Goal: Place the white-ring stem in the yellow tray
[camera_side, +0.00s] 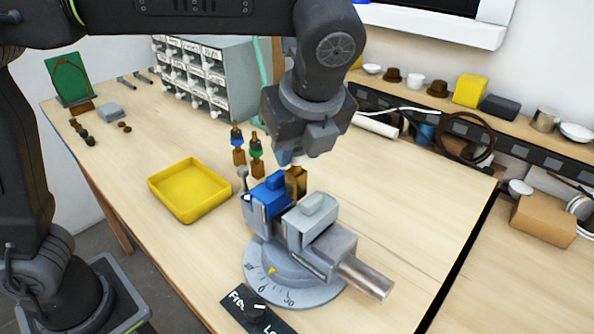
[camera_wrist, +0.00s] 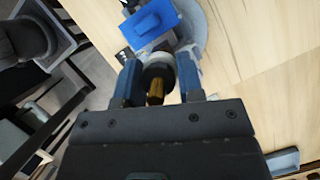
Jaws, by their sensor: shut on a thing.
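The white-ring stem (camera_side: 296,183) is brass with a white ring. It is upright under my gripper (camera_side: 297,158) in the side view, at the vise (camera_side: 318,235). The wrist view shows its white ring and brass end (camera_wrist: 156,90) between my two fingers (camera_wrist: 160,76), which are shut on it. The vise jaws hide its lower part, so I cannot tell whether it touches them. The yellow tray (camera_side: 205,207) is empty on the table, left of the vise.
A blue-ring stem (camera_side: 237,143) and a green-ring stem (camera_side: 257,152) stand between the tray and my gripper. A drawer cabinet (camera_side: 225,75) stands behind. A dial panel (camera_side: 258,312) lies in front of the vise.

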